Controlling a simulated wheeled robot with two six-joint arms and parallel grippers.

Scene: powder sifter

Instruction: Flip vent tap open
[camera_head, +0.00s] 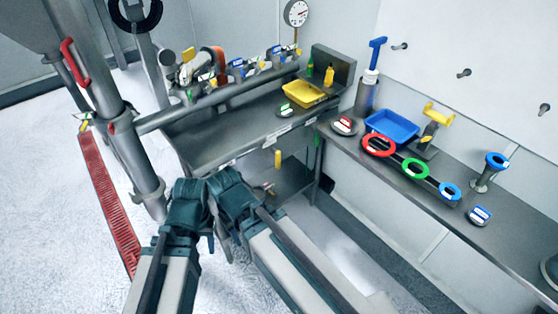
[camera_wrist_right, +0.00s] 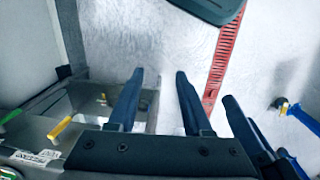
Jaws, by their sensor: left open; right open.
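I cannot tell for certain which fitting is the vent tap. A small yellow handle (camera_head: 278,158) shows below the front edge of the metal bench; a yellow lever (camera_wrist_right: 61,127) also shows at the left of the right wrist view. Handled valves (camera_head: 237,68) line the pipe behind the bench. My left gripper (camera_head: 188,197) is left of the right one, in front of the bench; its fingertips are hard to make out. My right gripper (camera_head: 230,190) is beside it, and its two fingers stand apart and empty in the right wrist view (camera_wrist_right: 158,80).
A thick grey post (camera_head: 118,125) with a red handle (camera_head: 74,62) stands close on the left. A red floor grating (camera_head: 106,200) runs beside it. The bench (camera_head: 215,140) bears a yellow tray (camera_head: 303,95). A right counter (camera_head: 500,240) holds a blue tray (camera_head: 392,126) and coloured rings.

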